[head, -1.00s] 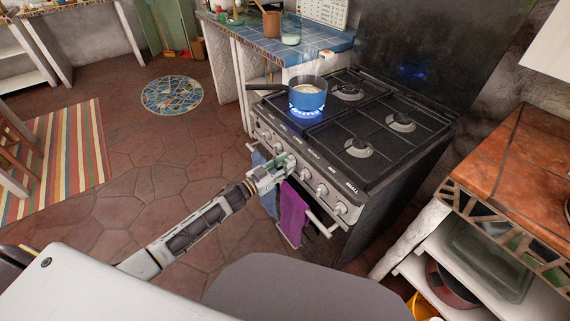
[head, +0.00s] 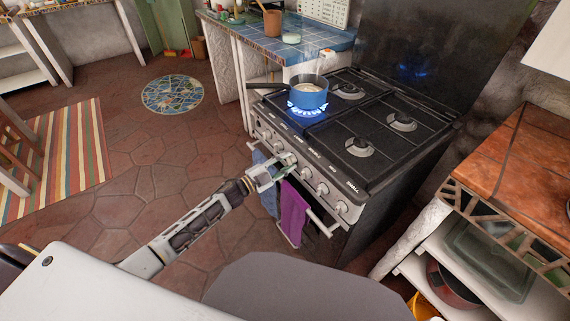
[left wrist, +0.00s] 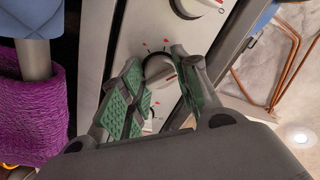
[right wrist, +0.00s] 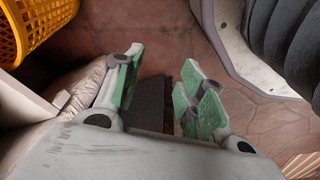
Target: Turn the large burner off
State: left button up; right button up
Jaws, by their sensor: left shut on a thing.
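The gas stove (head: 385,130) has one lit burner (head: 306,108), with a blue flame under a blue pot (head: 309,95) at its front left. A row of knobs runs along the front panel. My left gripper (head: 283,165) is at the panel, shut on one stove knob. In the left wrist view this knob (left wrist: 158,69) is pale, has red marks around it and sits between the green finger pads. My right gripper (right wrist: 158,85) is empty, with its fingers apart; it does not show in the head view.
Purple (head: 293,207) and blue (head: 265,185) towels hang on the oven rail below the knobs. A blue-tiled counter (head: 270,35) stands behind left, and an orange-tiled one (head: 515,165) at the right. A yellow basket (right wrist: 35,25) is near my right gripper.

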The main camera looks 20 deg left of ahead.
pick_arm(q)
jog(key=shift+m+g+h+b, duration=0.25)
jog(key=shift+m+b, duration=0.4)
jog(key=shift+m, duration=2.1)
jog(key=shift+m+g+h+b, duration=0.15)
jog(key=shift+m+g+b, duration=0.35)
jog(key=shift+m, duration=2.25)
pick_arm(e)
notch_tip(320, 180, up, 8)
jog(key=a, duration=0.2)
jog(key=shift+w+g, duration=0.3)
jog(key=shift+w, duration=0.15)
jog(key=shift+f, duration=0.1)
pick_arm(q)
jog(key=o, duration=1)
jog(key=shift+r, duration=0.1)
jog(key=shift+a, duration=0.1)
jog(key=shift+s+a, duration=0.1)
pick_arm(e)
jog(key=shift+a, duration=0.1)
pick_arm(q)
jog(key=v, duration=1.1)
jog(key=shift+s+a, duration=0.2)
jog(key=shift+s, duration=0.1)
